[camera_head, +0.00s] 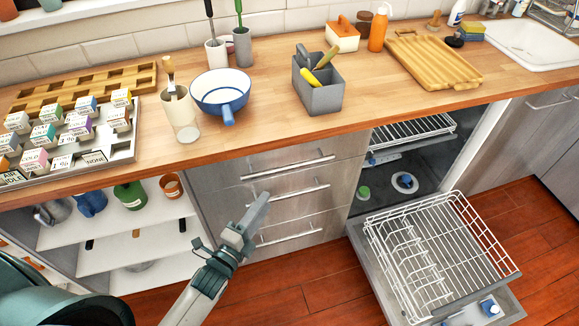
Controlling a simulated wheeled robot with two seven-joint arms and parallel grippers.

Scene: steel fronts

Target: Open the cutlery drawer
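A stack of steel-fronted drawers with bar handles stands below the wooden counter, and all of them look closed. The top drawer (345,150) has its handle (290,166) just under the counter edge. A second handle (296,189) and a lower handle (288,235) sit below it. No label shows which one holds cutlery. My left gripper (262,200) is in front of the drawer stack, its tip overlapping the second drawer's area in the picture. Whether it touches a front or handle is unclear, and so is its finger gap. My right gripper is out of view.
An open dishwasher with its wire rack (440,255) pulled out stands right of the drawers. Open shelves (130,245) are on the left. The counter (265,120) holds a blue-rimmed pan (221,87), a glass (181,118) and a grey caddy (318,95).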

